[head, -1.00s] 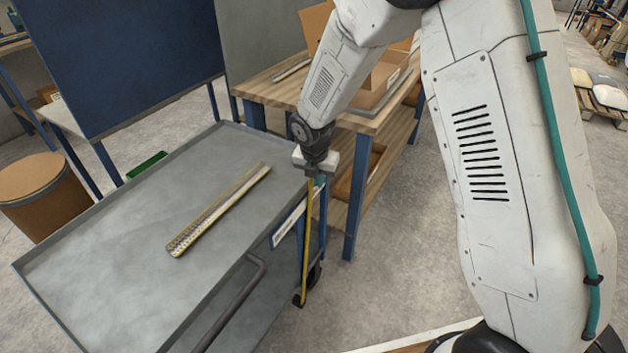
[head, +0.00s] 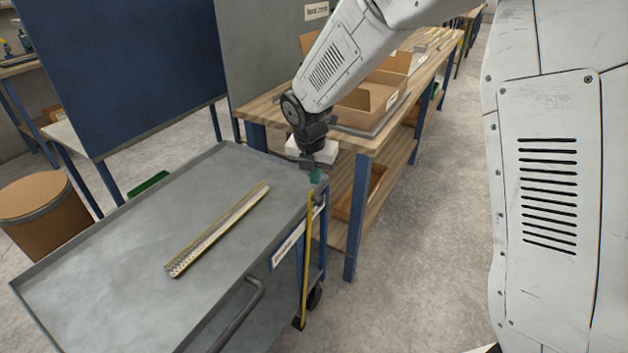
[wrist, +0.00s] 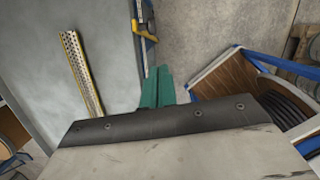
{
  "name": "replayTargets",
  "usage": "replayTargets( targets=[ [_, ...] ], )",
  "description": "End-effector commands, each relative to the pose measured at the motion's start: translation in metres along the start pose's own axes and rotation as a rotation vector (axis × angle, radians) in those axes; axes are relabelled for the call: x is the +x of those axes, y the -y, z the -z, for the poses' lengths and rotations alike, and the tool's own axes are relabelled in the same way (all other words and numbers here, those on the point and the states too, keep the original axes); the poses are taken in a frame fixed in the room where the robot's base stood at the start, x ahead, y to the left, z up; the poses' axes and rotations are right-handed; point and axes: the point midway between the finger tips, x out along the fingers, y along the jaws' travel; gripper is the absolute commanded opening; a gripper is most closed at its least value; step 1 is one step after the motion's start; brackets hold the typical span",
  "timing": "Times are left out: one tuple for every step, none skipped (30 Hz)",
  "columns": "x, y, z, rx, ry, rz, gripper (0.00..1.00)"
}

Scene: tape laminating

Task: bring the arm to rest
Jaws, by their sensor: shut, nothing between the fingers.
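My gripper (head: 316,176) has teal fingers and is over the right corner of the grey cart (head: 110,235) in the head view. In the wrist view the teal fingers (wrist: 157,88) are close together and empty. My forearm slopes down to it from the upper right, and my large white upper link fills the right side. A perforated metal strip with yellowish edges (head: 217,229) lies flat on the cart top, apart from the gripper. It also shows at the left of the wrist view (wrist: 82,72).
A thin yellow strip (head: 307,262) hangs upright by the cart's right corner, just below my gripper. A wooden workbench (head: 395,125) with cardboard boxes (head: 362,105) stands behind the forearm. A blue panel (head: 120,65) and a brown drum (head: 45,212) are at left. The floor right of the bench is clear.

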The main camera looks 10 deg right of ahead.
Motion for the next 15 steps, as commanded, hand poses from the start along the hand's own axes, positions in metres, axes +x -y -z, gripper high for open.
replayTargets(
  targets=[
    [0.000, 0.000, 0.000, 0.000, 0.000, 0.000, 0.00],
    [0.000, 0.000, 0.000, 0.000, 0.000, 0.000, 0.00],
    [0.000, 0.000, 0.000, 0.000, 0.000, 0.000, 0.00],
    [0.000, 0.000, 0.000, 0.000, 0.000, 0.000, 0.00],
    [0.000, 0.000, 0.000, 0.000, 0.000, 0.000, 0.00],
    [0.000, 0.000, 0.000, 0.004, 0.000, 0.000, 0.00],
    [0.000, 0.000, 0.000, 0.012, 0.000, 0.000, 0.00],
    [0.000, 0.000, 0.000, 0.026, 0.000, 0.000, 0.00],
    [0.000, 0.001, 0.001, 0.059, -0.002, 0.003, 0.00],
    [0.000, 0.001, 0.001, 0.094, -0.005, 0.008, 0.00],
    [0.000, 0.003, 0.003, 0.137, -0.009, 0.016, 0.00],
    [0.001, 0.006, 0.006, 0.210, -0.018, 0.031, 0.00],
    [0.003, 0.011, 0.010, 0.274, -0.028, 0.048, 0.00],
    [0.005, 0.016, 0.015, 0.343, -0.040, 0.070, 0.00],
    [0.005, 0.025, 0.023, 0.442, -0.052, 0.099, 0.00]
  ],
)
